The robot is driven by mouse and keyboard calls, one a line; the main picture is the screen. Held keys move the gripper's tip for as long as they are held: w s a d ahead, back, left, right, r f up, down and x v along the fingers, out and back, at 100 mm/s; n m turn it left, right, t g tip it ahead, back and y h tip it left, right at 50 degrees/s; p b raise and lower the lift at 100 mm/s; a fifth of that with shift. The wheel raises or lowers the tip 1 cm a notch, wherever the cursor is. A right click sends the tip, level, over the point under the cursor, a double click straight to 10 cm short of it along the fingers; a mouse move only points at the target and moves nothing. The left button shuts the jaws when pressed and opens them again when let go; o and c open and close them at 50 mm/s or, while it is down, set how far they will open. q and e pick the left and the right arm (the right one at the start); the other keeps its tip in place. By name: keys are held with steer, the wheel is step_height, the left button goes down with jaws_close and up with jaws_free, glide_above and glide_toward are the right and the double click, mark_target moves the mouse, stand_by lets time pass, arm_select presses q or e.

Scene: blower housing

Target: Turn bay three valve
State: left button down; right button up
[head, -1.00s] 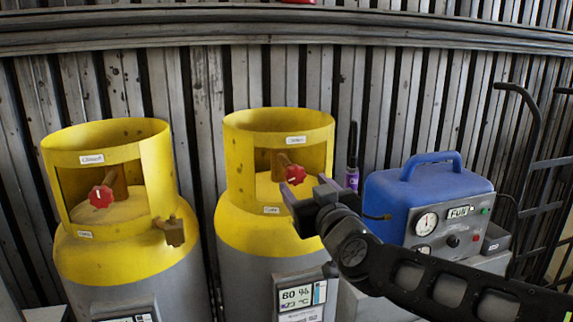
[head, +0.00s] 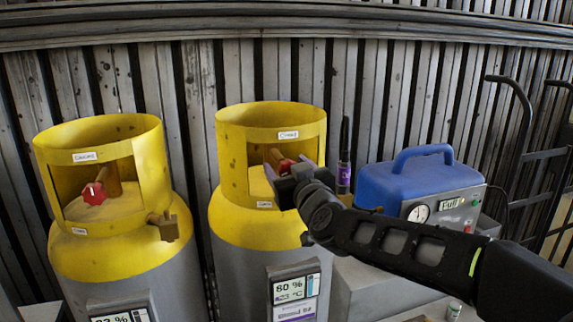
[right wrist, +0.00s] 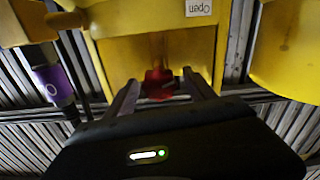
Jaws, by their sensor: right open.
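The yellow-topped grey cylinder (head: 232,222) at the middle has a red valve knob (head: 284,166) inside its collar opening. My right gripper (head: 290,171) is open at that opening and partly covers the knob in the head view. In the right wrist view, turned upside down, the red knob (right wrist: 158,82) sits between the fingertips of my right gripper (right wrist: 160,86); contact cannot be told. A label reading "Open" is upside down on the collar there. A second cylinder (head: 125,255) at left has its own red knob (head: 94,193). Bay numbers cannot be read. My left gripper is not in view.
A blue machine (head: 410,182) with a gauge stands right of the middle cylinder. A black hand truck (head: 530,155) leans at far right. A corrugated wall (head: 205,80) closes off the back.

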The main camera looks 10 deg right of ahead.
steer(key=shift+w, duration=0.35)
steer(key=c, duration=1.4)
